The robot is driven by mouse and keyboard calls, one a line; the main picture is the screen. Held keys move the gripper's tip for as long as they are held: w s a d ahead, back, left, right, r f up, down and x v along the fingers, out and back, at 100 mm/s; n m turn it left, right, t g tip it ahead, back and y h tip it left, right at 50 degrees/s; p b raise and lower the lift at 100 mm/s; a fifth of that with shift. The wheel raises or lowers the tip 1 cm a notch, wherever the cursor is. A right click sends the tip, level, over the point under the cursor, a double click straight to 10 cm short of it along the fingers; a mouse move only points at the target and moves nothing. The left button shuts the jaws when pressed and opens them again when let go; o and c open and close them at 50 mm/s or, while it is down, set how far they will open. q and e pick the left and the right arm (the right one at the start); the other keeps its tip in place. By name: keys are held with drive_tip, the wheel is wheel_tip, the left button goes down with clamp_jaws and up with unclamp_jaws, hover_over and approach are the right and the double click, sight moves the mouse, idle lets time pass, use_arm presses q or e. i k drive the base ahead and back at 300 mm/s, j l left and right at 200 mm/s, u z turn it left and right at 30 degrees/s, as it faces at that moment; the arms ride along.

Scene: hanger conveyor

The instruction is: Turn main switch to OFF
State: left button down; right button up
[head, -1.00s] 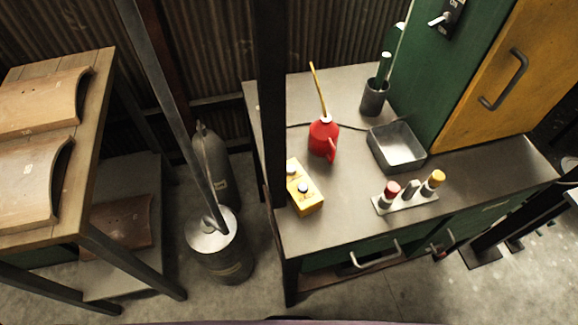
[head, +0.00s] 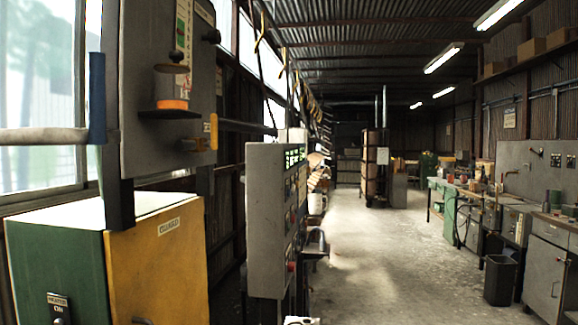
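A dark switch plate (head: 58,304) with a small label and white lettering is on the green side of the green and yellow cabinet (head: 150,262), at the bottom left of the head view. The plate is cut off by the lower picture edge, and its lever position cannot be made out. I cannot read whether its label says main switch. Neither of my grippers is in view.
A grey control panel (head: 272,220) with green displays and knobs stands right of the cabinet. A grey box (head: 160,85) hangs above the cabinet. Workbenches (head: 442,200) and a dark bin (head: 500,280) line the right side. The concrete floor (head: 385,270) between is free.

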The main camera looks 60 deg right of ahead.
sight(291, 265)
drive_tip(key=k+l+z, duration=0.35)
drive_tip(key=l, duration=0.7)
drive_tip(key=k+l+z, duration=0.1)
drive_tip(key=l+z, duration=0.2)
drive_tip(key=l, duration=0.75)
drive_tip(key=l+z, duration=0.35)
drive_tip(key=l, duration=0.75)
drive_tip(key=k, duration=0.05)
